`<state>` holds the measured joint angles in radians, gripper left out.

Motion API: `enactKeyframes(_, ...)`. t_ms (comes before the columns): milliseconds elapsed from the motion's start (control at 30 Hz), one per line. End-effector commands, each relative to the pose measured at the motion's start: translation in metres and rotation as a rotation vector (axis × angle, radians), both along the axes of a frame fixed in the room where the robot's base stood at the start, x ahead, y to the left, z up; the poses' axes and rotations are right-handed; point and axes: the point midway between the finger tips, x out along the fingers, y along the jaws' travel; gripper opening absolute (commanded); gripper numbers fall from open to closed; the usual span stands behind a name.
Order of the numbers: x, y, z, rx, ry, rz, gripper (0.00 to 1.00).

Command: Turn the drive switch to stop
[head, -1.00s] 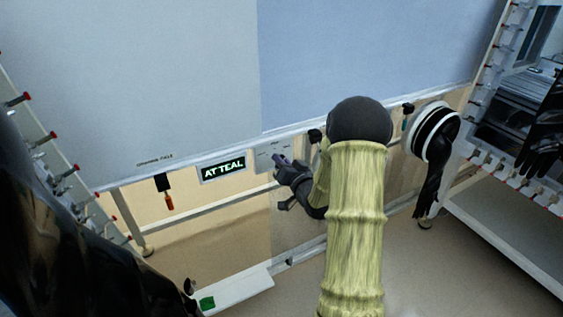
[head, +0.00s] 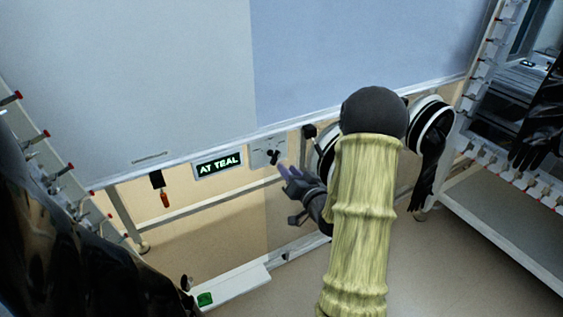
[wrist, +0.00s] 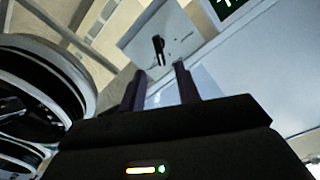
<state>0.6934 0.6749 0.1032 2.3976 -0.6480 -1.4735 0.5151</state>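The drive switch (head: 272,154) is a dark knob on a small grey plate under the large panel, just right of the display. In the wrist view the switch (wrist: 158,47) stands on its pale plate (wrist: 178,40), beyond my fingertips. My gripper (head: 280,168) is just below and right of the switch in the head view, apart from it. In the wrist view the two fingers of my gripper (wrist: 161,76) are spread with an empty gap between them. I cannot read which position the switch points to.
A display (head: 218,164) reads "AT TEAL". An orange-handled item (head: 164,197) hangs left of it. Round glove ports with black gloves (head: 431,130) are at the right; one port ring (wrist: 50,75) is close beside my gripper. A ledge with a green button (head: 205,299) is low down.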

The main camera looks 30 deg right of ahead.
Motion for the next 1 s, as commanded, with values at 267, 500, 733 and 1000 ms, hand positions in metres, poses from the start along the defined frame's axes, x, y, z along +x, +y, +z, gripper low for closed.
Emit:
enactKeyframes(267, -0.038, -0.002, 0.0, 0.001, 0.001, -0.001, 0.33)
enactKeyframes(500, -0.041, -0.001, 0.0, 0.0, 0.0, 0.0, 0.33)
enactKeyframes(733, -0.04, -0.001, 0.0, 0.0, 0.0, 0.0, 0.33)
enactKeyframes(1000, -0.035, 0.007, -0.003, -0.043, 0.059, 0.005, 0.33)
